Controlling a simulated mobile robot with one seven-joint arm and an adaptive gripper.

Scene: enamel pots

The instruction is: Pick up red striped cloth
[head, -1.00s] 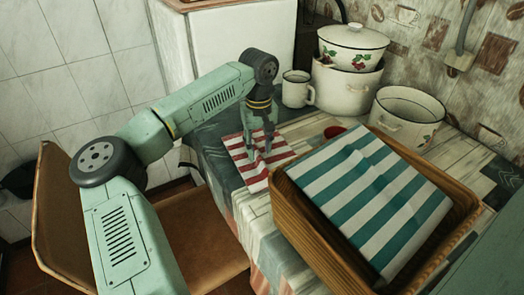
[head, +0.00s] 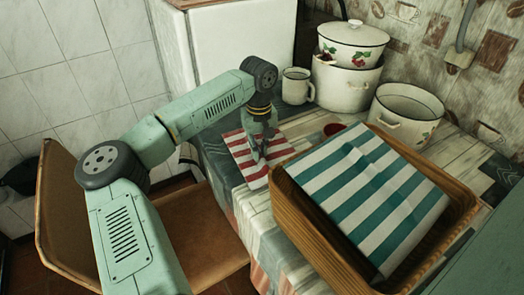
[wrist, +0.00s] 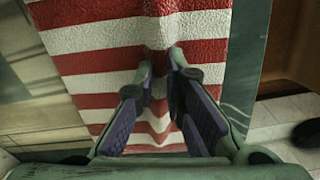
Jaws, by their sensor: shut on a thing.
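The red striped cloth (head: 246,168) lies on the table near its left edge, with red and white stripes. It also fills the middle of the wrist view (wrist: 95,62), where it rises in a fold between the fingers. My gripper (head: 262,156) points down onto the cloth from above. In the wrist view my gripper (wrist: 161,62) has its two fingertips close together, pinching the raised fold. The cloth's far part lies spread out. Whether its near edge is off the table is hard to tell.
A wooden tray (head: 330,250) with a teal striped cloth (head: 372,195) stands right of the gripper. Behind are a white mug (head: 296,86), a lidded pot (head: 352,45), a stacked pot (head: 345,86) and an open pot (head: 405,115). A red item (head: 334,129) sits near the tray.

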